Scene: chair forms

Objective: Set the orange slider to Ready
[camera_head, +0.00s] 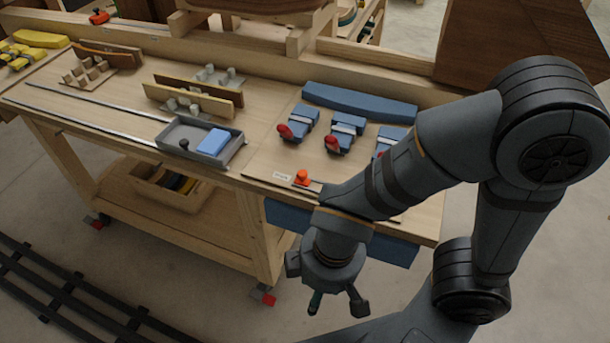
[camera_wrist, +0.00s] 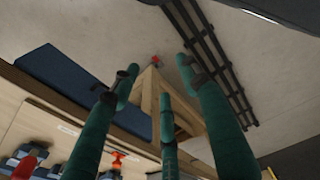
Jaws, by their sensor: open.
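The orange slider (camera_head: 302,177) sits near the front edge of the workbench, at the left end of the visible part of its track. A small white label (camera_head: 282,176) lies just left of it; its text is too small to read. My arm hides the track to the right. In the wrist view the orange slider (camera_wrist: 118,160) shows near the bottom, partly behind my fingers. My gripper (camera_head: 337,303) is open and empty, hanging in front of the bench, below the top and apart from the slider. Its green fingers (camera_wrist: 160,85) are spread in the wrist view.
Blue clamps with red handles (camera_head: 337,138) stand behind the slider, near a blue curved piece (camera_head: 360,104). A grey tray (camera_head: 172,130) with a blue block lies to the left. A blue front panel (camera_head: 392,250) hangs under the bench edge. Open floor lies in front.

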